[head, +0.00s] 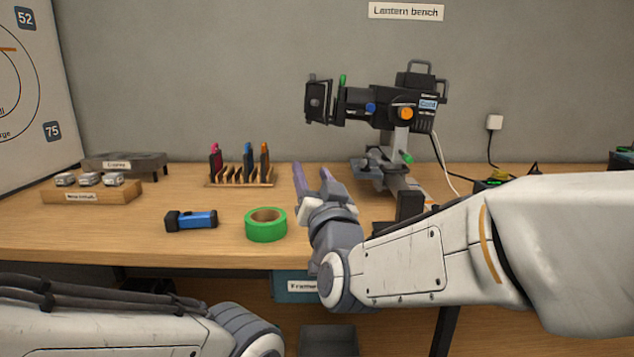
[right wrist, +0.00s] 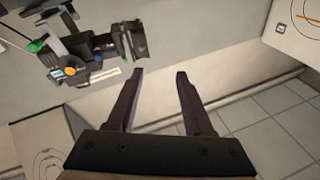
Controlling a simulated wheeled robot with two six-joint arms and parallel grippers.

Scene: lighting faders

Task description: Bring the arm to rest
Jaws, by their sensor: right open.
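My right arm reaches in from the right in the head view. Its gripper (head: 312,180) is over the bench, left of the lantern's base, with two purple fingers pointing away from me. In the right wrist view the gripper (right wrist: 155,95) is open, with nothing between the fingers. My left arm crosses the lower left of the head view, and its gripper is out of the frame. The black lantern (head: 385,104) stands on a grey mount at the back of the bench. It also shows at the upper left of the right wrist view (right wrist: 88,55).
A green tape roll (head: 265,232) and a blue torch (head: 191,220) lie left of my right gripper. A wooden rack (head: 239,183) with coloured tools stands behind them. A wooden block (head: 91,195) holds small grey items at left. The bench's front left (head: 90,238) is clear.

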